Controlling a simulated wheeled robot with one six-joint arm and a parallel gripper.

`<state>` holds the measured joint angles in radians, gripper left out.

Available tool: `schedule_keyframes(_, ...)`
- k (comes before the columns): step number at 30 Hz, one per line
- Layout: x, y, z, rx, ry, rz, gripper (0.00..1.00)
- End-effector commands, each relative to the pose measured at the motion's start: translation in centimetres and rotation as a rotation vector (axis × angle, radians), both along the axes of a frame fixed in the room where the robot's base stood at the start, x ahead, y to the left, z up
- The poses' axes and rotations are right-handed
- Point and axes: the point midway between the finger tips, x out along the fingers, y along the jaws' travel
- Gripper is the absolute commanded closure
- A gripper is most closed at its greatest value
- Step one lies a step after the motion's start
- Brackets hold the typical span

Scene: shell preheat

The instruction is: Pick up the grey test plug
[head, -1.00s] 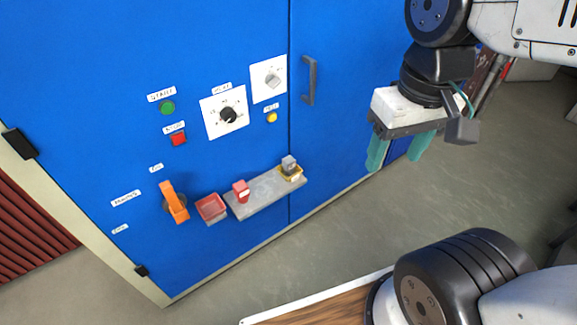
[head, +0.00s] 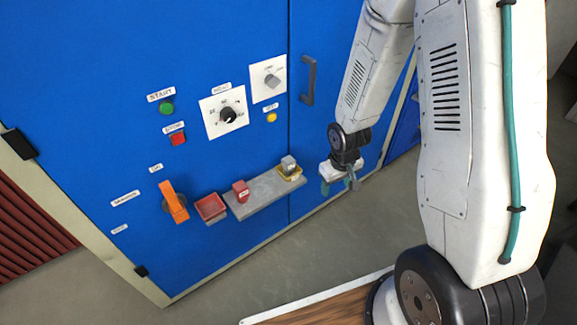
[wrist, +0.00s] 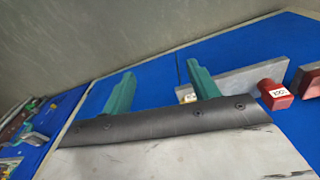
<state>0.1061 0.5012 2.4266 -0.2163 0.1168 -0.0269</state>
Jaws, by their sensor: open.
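The grey test plug (head: 288,162) stands upright in a yellow holder (head: 291,174) at the right end of a grey shelf (head: 262,192) on the blue cabinet. My gripper (head: 340,186) is open and empty, to the right of the plug and apart from it in the head view. In the wrist view my gripper (wrist: 160,70) shows two spread green fingers. The shelf (wrist: 245,76) lies behind the right finger. A small pale and yellowish piece (wrist: 185,94) shows beside that finger; the finger hides most of this spot, and I cannot tell the plug there.
A red block (head: 241,190) sits on the shelf's left end, with a red bin (head: 211,207) beside it. An orange handle (head: 173,202), a door handle (head: 309,80) and dials (head: 228,115) stick out from the cabinet. Open floor lies below the shelf.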

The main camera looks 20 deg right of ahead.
Motion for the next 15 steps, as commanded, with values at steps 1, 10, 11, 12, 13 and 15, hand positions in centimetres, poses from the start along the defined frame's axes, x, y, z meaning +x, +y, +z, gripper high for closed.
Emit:
schedule_keyframes(1, 0.6, 0.2, -2.5, 0.014, -0.032, 0.018, 0.40)
schedule_keyframes(10, 6.0, 3.1, -11.8, 0.155, -0.457, 0.126, 0.40)
schedule_keyframes(11, 6.7, 3.5, -12.0, 0.172, -0.513, 0.134, 0.40)
schedule_keyframes(12, 7.5, 4.1, -11.9, 0.193, -0.588, 0.143, 0.40)
schedule_keyframes(13, 8.2, 4.4, -11.6, 0.210, -0.645, 0.152, 0.40)
schedule_keyframes(15, 10.0, 5.1, -10.0, 0.239, -0.782, 0.167, 0.40)
